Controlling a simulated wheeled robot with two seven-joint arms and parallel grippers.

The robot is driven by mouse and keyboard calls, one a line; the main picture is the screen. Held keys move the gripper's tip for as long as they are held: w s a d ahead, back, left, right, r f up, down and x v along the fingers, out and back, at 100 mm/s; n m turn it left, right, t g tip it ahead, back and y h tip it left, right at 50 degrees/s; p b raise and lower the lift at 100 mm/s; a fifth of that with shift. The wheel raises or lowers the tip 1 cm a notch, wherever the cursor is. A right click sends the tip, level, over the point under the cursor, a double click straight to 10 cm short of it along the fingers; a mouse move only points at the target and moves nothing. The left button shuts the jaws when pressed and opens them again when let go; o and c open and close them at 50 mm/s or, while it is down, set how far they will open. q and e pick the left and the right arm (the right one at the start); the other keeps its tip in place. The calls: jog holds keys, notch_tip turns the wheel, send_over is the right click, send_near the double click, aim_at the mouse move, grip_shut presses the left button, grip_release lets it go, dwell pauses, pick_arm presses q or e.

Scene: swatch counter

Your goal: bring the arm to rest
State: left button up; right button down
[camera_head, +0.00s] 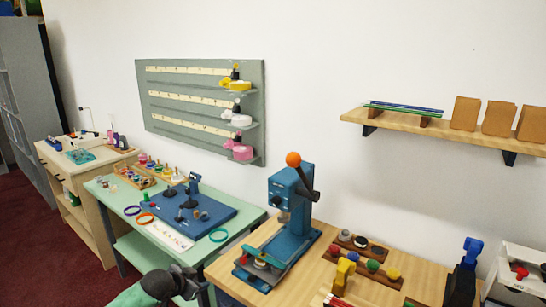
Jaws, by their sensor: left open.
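My left arm (130,296) comes in at the bottom edge, left of the middle. Its dark gripper (187,280) is open, with nothing visible between its fingers. It is in front of the front edge of the green-topped table (106,194), close to the gap between that table and the wooden counter (228,262). I do not see my right gripper.
The green table holds a blue board (222,214) and coloured rings. The counter holds a blue press (290,240) with an orange knob, and wooden trays (380,277). A wall shelf (450,131) and grey-green panel (200,83) are behind. Red floor (40,250) is clear at left.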

pick_arm(q)
jog(key=s+a+f+n+g+y, duration=0.15)
jog(key=s+f, duration=0.25)
jog(key=f, duration=0.5)
jog(key=s+f+n+g+y, duration=0.1)
jog(key=s+f+y, duration=0.1)
jog(key=s+f, duration=0.5)
jog(key=s+a+f+n+g+y, duration=0.1)
jog(key=s+f+n, duration=0.1)
jog(key=f, duration=0.9)
jog(key=s+d+f+g, duration=0.1)
jog(key=s+d+f, duration=0.2)
jog(key=s+f, duration=0.3)
jog(key=s+d+f+n+g+h, duration=0.1)
jog(key=s+f, duration=0.4)
jog(key=s, duration=1.1)
jog(key=s+d+f+n+g, duration=0.1)
jog(key=s+d+f, duration=0.4)
jog(key=s, duration=0.7)
jog(key=shift+d+f+g, duration=0.35)
jog(key=shift+f+g, duration=0.5)
